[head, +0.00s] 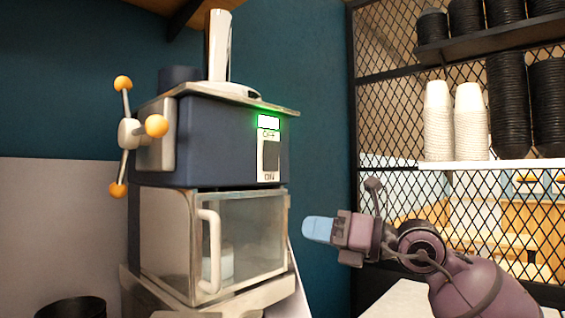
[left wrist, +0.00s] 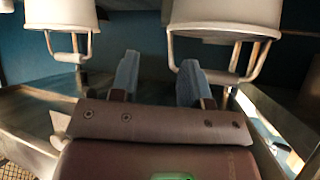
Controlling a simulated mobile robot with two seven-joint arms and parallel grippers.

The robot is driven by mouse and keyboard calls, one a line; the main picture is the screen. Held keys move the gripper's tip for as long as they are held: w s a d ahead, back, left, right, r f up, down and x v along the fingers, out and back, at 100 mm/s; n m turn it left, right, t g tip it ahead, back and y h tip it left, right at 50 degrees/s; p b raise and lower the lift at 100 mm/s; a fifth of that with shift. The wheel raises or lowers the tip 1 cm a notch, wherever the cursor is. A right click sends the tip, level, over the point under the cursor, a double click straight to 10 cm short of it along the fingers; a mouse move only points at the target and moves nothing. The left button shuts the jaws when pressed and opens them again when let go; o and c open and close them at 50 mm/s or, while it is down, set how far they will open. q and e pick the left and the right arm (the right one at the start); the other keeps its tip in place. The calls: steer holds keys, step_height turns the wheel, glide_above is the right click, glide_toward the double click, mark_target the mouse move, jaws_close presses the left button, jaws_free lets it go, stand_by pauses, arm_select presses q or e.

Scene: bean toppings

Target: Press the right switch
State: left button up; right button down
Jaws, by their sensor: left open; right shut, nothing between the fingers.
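The switch (head: 271,155) is a dark rocker on a pale plate on the right part of the blue machine's front (head: 220,140) in the head view. OFF is marked above it and ON below. A small white panel with a bright green glow (head: 268,122) sits just above OFF. My right gripper (head: 306,229) is shut and empty, with light blue fingertips pointing left. It appears below and to the right of the switch, apart from it. My left gripper (left wrist: 157,75) shows only in the left wrist view, with its two blue fingers apart and nothing between them.
The machine has a glass-front compartment with a white handle (head: 210,250) and a side wheel with orange knobs (head: 128,133). A mesh rack with stacked white cups (head: 438,120) and black cups stands at right. Two pale containers with handles (left wrist: 60,12) hang near my left gripper.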

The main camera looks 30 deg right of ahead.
arm_select(q)
steer(key=shift+s+f, duration=0.35)
steer(key=shift+s, duration=0.1)
arm_select(e)
steer(key=s+d+r+t+h, duration=0.1)
steer(key=r+t+h, duration=0.1)
steer(key=r, duration=0.4)
steer(key=s+d+r+t+h, duration=0.2)
steer(key=r+h, duration=0.1)
steer(key=r, duration=0.3)
steer(key=shift+d+r+n+h, duration=0.3)
steer(key=shift+h, duration=0.1)
arm_select(q)
steer(key=shift+w, duration=0.1)
arm_select(e)
steer(key=p, duration=0.3)
glide_toward(274, 147)
steer(key=x, duration=0.6)
steer(key=shift+r, duration=0.15)
steer(key=shift+w+a, duration=0.2)
steer(key=shift+w, duration=0.35)
arm_select(q)
steer(key=r, duration=0.3)
steer(key=shift+w+r, duration=0.35)
arm_select(e)
steer(key=shift+w, duration=0.15)
